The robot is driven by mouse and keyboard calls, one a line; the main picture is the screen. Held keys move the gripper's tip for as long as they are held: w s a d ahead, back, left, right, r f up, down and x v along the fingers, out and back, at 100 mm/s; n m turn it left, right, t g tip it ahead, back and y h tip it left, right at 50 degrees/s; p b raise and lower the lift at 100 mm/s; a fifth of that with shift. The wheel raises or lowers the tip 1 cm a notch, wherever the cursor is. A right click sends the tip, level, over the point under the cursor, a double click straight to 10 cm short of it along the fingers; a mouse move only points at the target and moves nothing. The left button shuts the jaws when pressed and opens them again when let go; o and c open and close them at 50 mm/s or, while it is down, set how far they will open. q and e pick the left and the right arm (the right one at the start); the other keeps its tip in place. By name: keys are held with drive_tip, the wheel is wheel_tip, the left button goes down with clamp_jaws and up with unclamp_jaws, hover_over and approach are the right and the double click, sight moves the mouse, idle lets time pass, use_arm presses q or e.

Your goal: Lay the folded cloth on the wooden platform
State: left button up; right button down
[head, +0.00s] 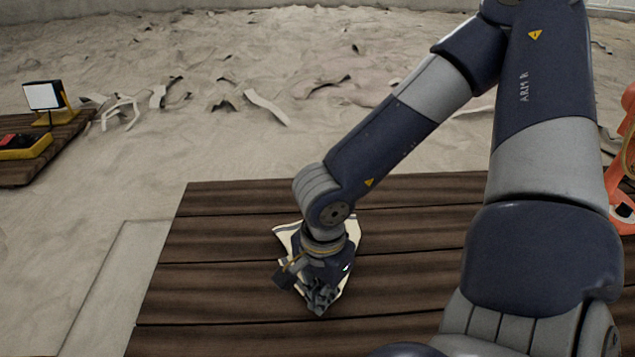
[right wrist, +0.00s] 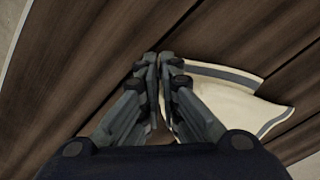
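The cream cloth (head: 353,232) with a grey border stripe is at the wooden platform (head: 225,220), under and around my right gripper. It looks flat against the planks; whether all of it touches them is hard to tell. My right gripper (head: 320,303) points down over it and hides its middle. In the right wrist view the fingers (right wrist: 158,62) are nearly together at the cloth's edge. The cloth (right wrist: 235,103) spreads to their right and a cream sliver shows between them, so they appear shut on it. My left gripper is not in view.
Bare planks (head: 410,280) surround the cloth. At the far left, a second wooden platform (head: 60,135) holds yellow and red items (head: 25,145) and a small white-faced device (head: 45,95). An orange object (head: 622,180) stands at the right edge. Pale scraps (head: 265,105) litter the sand.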

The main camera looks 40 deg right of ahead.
drive_tip(key=shift+s+a+f, duration=0.35)
drive_tip(key=shift+s+f, duration=0.05)
drive_tip(key=c, duration=1.4)
unclamp_jaws()
drive_tip(key=shift+r, duration=0.1)
